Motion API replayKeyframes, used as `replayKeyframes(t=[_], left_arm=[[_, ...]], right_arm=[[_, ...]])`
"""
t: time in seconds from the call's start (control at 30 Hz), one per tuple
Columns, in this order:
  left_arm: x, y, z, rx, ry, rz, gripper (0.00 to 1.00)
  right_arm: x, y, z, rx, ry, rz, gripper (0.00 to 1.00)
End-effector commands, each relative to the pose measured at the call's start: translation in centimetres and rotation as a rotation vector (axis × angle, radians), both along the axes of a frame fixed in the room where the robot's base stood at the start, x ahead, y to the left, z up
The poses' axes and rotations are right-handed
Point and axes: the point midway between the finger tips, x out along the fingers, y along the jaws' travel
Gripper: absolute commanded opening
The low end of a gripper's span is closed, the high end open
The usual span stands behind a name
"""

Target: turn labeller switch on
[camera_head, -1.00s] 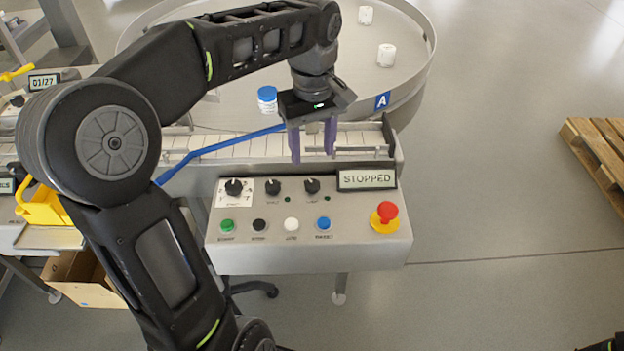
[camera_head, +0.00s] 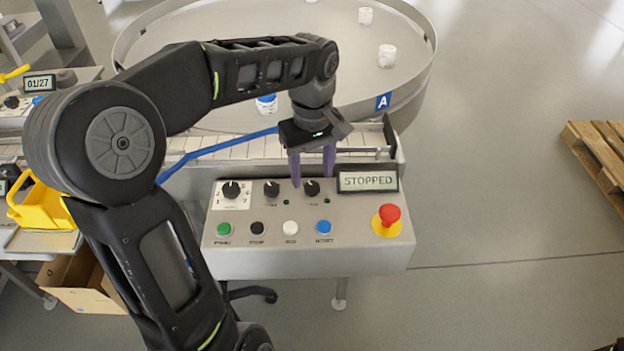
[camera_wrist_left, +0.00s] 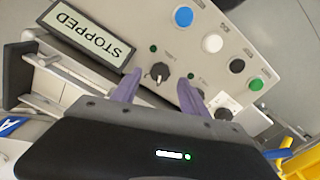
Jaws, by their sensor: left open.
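The grey control panel (camera_head: 365,245) has three black rotary knobs in a row: a left one (camera_head: 231,189) on a white dial plate, a middle one (camera_head: 271,188) and a right one (camera_head: 312,187). The labels are too small to read, so I cannot tell which is the labeller switch. My left gripper (camera_head: 312,176) is open, its purple fingers pointing down close to the right knob. In the left wrist view a black knob (camera_wrist_left: 157,73) shows between and just beyond the fingertips of the gripper (camera_wrist_left: 158,88). Contact cannot be made out.
A display (camera_head: 368,181) reads STOPPED. Green (camera_head: 224,229), black (camera_head: 257,228), white (camera_head: 290,228) and blue (camera_head: 323,227) buttons and a red emergency stop (camera_head: 389,215) sit on the panel. Behind are a conveyor (camera_head: 235,148) and a round table (camera_head: 417,75) with jars.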

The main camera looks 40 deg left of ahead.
Motion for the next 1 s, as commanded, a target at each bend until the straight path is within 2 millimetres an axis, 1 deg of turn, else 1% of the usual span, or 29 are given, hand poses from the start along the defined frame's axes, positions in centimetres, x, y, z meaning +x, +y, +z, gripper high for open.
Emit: replayKeyframes(t=[0.03,0.1,0.2,0.3,0.53,1.0], left_arm=[[-0.1,0.0,-0.8,0.000,0.004,0.000,0.52],[-0.1,0.0,-1.7,-0.001,0.003,0.000,0.52],[-0.1,0.0,-2.6,-0.001,0.002,-0.001,0.52],[0.0,0.0,-3.0,-0.001,-0.001,-0.001,0.52],[0.0,0.0,-3.0,-0.001,-0.001,-0.001,0.52],[0.0,0.0,-3.0,-0.001,-0.001,-0.001,0.13]], right_arm=[[0.0,0.0,0.0,0.000,0.000,0.000,0.36],[0.0,0.0,0.0,0.000,0.000,0.000,0.36],[0.0,0.0,0.0,0.000,0.000,0.000,0.36],[0.0,0.0,0.0,0.000,0.000,0.000,0.36],[0.0,0.0,0.0,0.000,0.000,0.000,0.36],[0.0,0.0,0.0,0.000,0.000,0.000,0.36]])
